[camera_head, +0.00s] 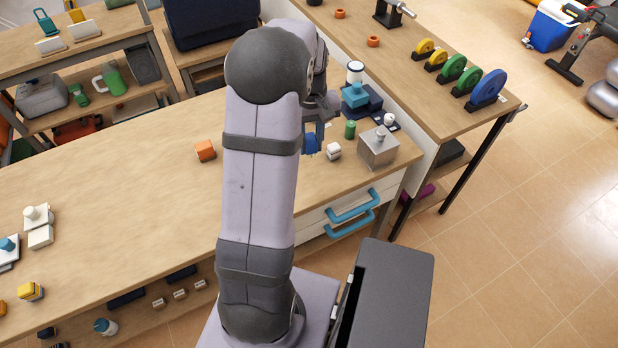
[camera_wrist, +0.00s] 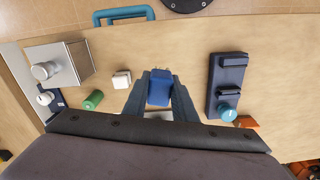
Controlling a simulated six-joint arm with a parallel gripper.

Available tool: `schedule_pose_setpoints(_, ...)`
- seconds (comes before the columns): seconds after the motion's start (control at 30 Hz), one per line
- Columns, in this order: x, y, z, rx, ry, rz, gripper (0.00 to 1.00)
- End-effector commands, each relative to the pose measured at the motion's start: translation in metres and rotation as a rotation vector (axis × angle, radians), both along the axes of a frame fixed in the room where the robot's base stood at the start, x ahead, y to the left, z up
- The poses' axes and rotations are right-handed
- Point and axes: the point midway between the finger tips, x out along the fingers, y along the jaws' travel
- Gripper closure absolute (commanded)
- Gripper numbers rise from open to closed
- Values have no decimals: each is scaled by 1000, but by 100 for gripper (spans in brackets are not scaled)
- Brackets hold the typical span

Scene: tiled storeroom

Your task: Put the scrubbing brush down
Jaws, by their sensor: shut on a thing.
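The scrubbing brush (camera_wrist: 159,88) is blue and sits between the two fingers of my gripper (camera_wrist: 160,84) in the wrist view. My gripper is shut on it. In the head view the blue brush (camera_head: 311,144) shows just below my gripper (camera_head: 313,130), over the right part of the wooden workbench (camera_head: 130,195), partly hidden by my arm. I cannot tell whether the brush touches the bench top.
A white block (camera_head: 334,151), a green cylinder (camera_head: 350,130) and a metal box (camera_head: 378,149) stand close to the right of the brush. A dark-blue fixture (camera_wrist: 227,88) stands on the other side in the wrist view. An orange block (camera_head: 205,151) lies left of my arm.

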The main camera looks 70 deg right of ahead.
Motion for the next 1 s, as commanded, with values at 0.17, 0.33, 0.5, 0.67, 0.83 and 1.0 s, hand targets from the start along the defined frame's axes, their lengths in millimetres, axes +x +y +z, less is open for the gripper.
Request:
schedule_pose_setpoints(0.17,-1,10,0,-1,0,150,93)
schedule_pose_setpoints(0.33,-1,11,0,-1,0,223,93)
schedule_pose_setpoints(0.5,-1,11,-2,0,0,236,93)
schedule_pose_setpoints(0.67,-1,13,-19,6,0,234,93)
schedule_pose_setpoints(0.83,-1,12,-45,5,0,234,93)
schedule_pose_setpoints(1.0,-1,12,-61,1,0,233,93)
